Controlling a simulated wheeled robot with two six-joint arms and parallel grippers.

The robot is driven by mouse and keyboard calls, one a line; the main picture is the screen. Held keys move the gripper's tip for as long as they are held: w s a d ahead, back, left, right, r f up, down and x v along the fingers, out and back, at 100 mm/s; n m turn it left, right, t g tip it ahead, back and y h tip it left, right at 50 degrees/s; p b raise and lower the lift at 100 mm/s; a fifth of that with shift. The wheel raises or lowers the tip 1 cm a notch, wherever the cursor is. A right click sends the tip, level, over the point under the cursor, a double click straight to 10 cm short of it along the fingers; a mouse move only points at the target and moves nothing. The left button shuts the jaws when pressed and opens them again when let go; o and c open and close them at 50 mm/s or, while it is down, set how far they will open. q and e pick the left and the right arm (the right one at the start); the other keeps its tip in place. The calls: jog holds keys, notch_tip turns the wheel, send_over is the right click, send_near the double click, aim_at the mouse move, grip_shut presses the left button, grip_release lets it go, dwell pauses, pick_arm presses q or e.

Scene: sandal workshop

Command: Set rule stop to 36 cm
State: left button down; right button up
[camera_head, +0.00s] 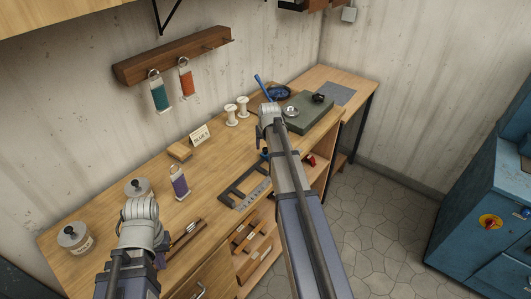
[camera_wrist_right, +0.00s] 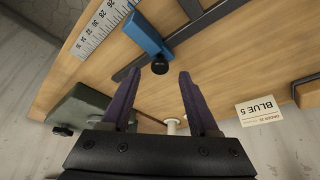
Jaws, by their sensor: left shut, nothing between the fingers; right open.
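The metal rule (camera_wrist_right: 103,24) lies on the bench and shows at the upper left of the right wrist view, with printed numbers too small to read surely. The blue rule stop (camera_wrist_right: 148,36) with a black knob (camera_wrist_right: 160,67) sits beside it. The stop also shows in the head view (camera_head: 265,154), partly behind my right arm. My right gripper (camera_wrist_right: 158,85) is open, with the knob just beyond and between its fingertips, apparently not gripped. In the head view, my right gripper (camera_head: 259,133) is mostly hidden by its arm. My left gripper (camera_head: 160,261) is shut and empty at the bench's front left, mostly hidden.
A paper card (camera_wrist_right: 262,108) reading "BLUE 5" and a wooden block (camera_head: 180,151) stand at the back.

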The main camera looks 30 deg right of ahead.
jog(key=shift+b+x, duration=0.65)
jog(key=shift+x, duration=0.6)
jog(key=shift+r, duration=0.1)
grip_shut()
dwell(0.4)
